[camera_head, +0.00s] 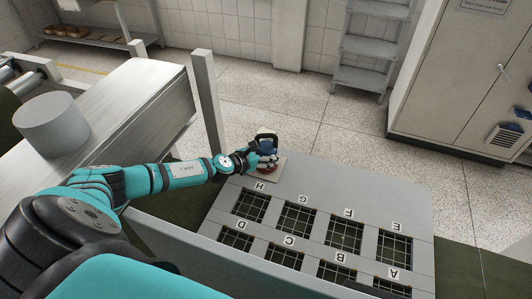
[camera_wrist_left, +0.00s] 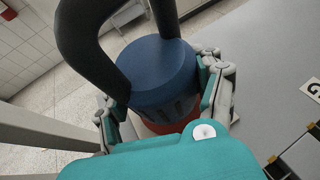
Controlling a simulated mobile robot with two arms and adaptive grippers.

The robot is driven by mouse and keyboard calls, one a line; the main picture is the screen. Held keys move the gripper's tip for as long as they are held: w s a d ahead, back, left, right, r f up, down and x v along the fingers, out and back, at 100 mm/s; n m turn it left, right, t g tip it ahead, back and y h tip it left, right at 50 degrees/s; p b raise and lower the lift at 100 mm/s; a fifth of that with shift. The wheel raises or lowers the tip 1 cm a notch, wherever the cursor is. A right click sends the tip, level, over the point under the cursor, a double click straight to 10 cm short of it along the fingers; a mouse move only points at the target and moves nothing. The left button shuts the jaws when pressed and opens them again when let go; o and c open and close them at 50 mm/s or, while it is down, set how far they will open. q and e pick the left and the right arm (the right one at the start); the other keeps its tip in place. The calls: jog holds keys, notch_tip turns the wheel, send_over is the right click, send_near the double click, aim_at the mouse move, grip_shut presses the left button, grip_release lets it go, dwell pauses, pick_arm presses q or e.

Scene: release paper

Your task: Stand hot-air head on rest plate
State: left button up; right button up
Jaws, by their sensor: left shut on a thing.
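The hot-air head is a blue cylinder with a thick black hose or handle arching from its top. It shows small in the head view (camera_head: 267,144) and large in the left wrist view (camera_wrist_left: 158,68). My left gripper (camera_head: 264,160) is shut around its sides, with fingers on both flanks in the wrist view (camera_wrist_left: 165,100). A red part (camera_wrist_left: 185,126) shows below the blue body. A pale rest plate (camera_head: 277,172) lies under the head at the far left corner of the grey panel. The gripper hides whether the head touches the plate.
The grey panel (camera_head: 330,190) has several square grid openings marked with letters. A bench with a grey cylinder (camera_head: 50,122) stands at the left, and an upright post (camera_head: 208,100) rises near my arm. A cabinet (camera_head: 465,80) and steel shelves (camera_head: 370,45) stand beyond.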

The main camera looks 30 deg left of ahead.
pick_arm(q)
jog(key=o, duration=1.2)
jog(key=shift+f, duration=0.1)
jog(key=o, duration=0.5)
jog(key=shift+o, duration=0.2)
jog(key=shift+r, duration=0.2)
jog(key=shift+s, duration=0.2)
jog(key=b+v, duration=0.1)
jog(key=v, duration=1)
jog(key=shift+s+r+b, duration=0.15)
jog(key=shift+s+b, duration=0.15)
jog(key=shift+s, duration=0.05)
